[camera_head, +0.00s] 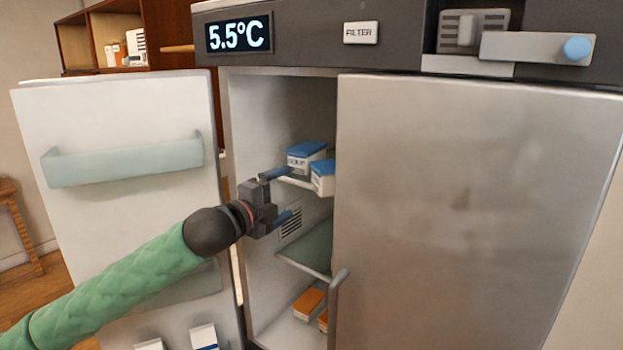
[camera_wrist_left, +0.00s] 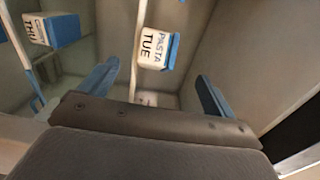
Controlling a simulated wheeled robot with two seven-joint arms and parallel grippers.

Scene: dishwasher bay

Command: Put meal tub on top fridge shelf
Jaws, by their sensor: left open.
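My left gripper (camera_head: 290,192) is open in the fridge's left opening, with nothing seen between its fingers. On the top shelf (camera_head: 296,182) stands a white tub with a blue lid (camera_head: 303,160), lettered on its front. A second blue-lidded white tub (camera_head: 323,184) stands to its right, partly hidden by the closed door. In the left wrist view, a tub marked PASTA TUE (camera_wrist_left: 153,40) is ahead of the open fingers (camera_wrist_left: 155,88), apart from them. Another marked THU (camera_wrist_left: 40,31) is at upper left. I cannot tell which tub is the task's.
The left fridge door (camera_head: 120,220) stands open; the right door (camera_head: 470,210) is shut. The middle shelf (camera_head: 310,248) looks empty where visible. Orange-lidded tubs (camera_head: 308,303) sit at the bottom. The display (camera_head: 239,35) reads 5.5°C.

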